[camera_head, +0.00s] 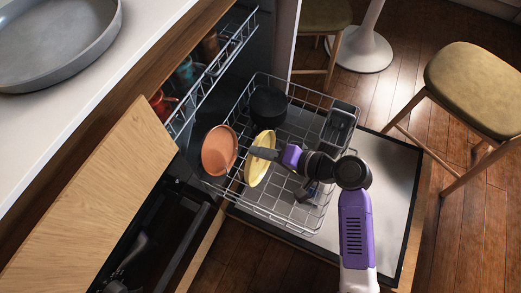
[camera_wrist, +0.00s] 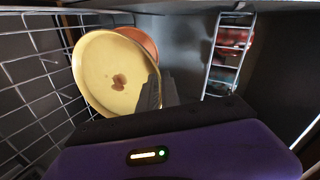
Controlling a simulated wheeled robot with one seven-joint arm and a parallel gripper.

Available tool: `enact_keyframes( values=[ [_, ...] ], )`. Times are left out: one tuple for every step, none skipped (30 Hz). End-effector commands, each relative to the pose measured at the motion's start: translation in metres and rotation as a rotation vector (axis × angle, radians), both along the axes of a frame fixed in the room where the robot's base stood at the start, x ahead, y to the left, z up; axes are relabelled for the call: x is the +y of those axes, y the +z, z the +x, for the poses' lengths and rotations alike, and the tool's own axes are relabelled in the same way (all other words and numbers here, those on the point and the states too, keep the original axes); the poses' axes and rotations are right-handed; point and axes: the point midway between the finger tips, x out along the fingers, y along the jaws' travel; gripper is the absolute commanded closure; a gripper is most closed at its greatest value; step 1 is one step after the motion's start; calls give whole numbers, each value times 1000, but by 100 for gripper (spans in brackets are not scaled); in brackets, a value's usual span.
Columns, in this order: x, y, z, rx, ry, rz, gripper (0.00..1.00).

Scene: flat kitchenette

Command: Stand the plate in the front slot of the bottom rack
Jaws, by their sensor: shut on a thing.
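A yellow plate (camera_head: 259,166) is on edge and tilted inside the bottom rack (camera_head: 297,214), close to its left side. My gripper (camera_head: 264,153) is shut on the plate's rim. In the wrist view the yellow plate (camera_wrist: 108,88) shows its face with a brown stain, and my gripper's dark fingers (camera_wrist: 152,94) meet its right edge. I cannot tell whether the plate's lower edge rests in a slot. A terracotta plate (camera_head: 219,151) stands on edge to the left of it; it also shows behind the yellow plate in the wrist view (camera_wrist: 140,38).
A dark pot (camera_head: 268,104) and a grey cutlery basket (camera_head: 339,127) sit in the bottom rack. The upper rack (camera_head: 212,72) holds cups above left. The open dishwasher door (camera_head: 385,190) lies below the rack. Stools (camera_head: 478,86) stand at right.

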Motion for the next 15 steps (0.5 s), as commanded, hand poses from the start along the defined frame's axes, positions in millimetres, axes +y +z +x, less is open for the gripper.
enact_keyframes(
  values=[
    [0, -9, 0, -1, -1, 1, 100],
    [0, -12, 0, -1, -1, 1, 100],
    [0, -15, 0, -1, -2, 1, 100],
    [0, -17, 0, -1, -1, 1, 100],
    [0, -19, 0, 0, 0, 1, 100],
    [0, -23, 0, -1, 1, 1, 100],
    [0, -25, 0, 0, 0, 1, 100],
    [0, -28, 0, 0, 0, 0, 100],
    [0, -32, 0, 0, 1, 0, 100],
    [0, -35, 0, 1, 0, 0, 100],
    [0, -37, 0, 1, 0, 0, 100],
    [0, -41, 0, 1, 0, 0, 100],
    [0, -44, 0, 0, 0, 0, 100],
    [0, -46, 0, 0, 0, 0, 100],
    [0, -50, 0, 0, 0, 0, 100]
  ],
)
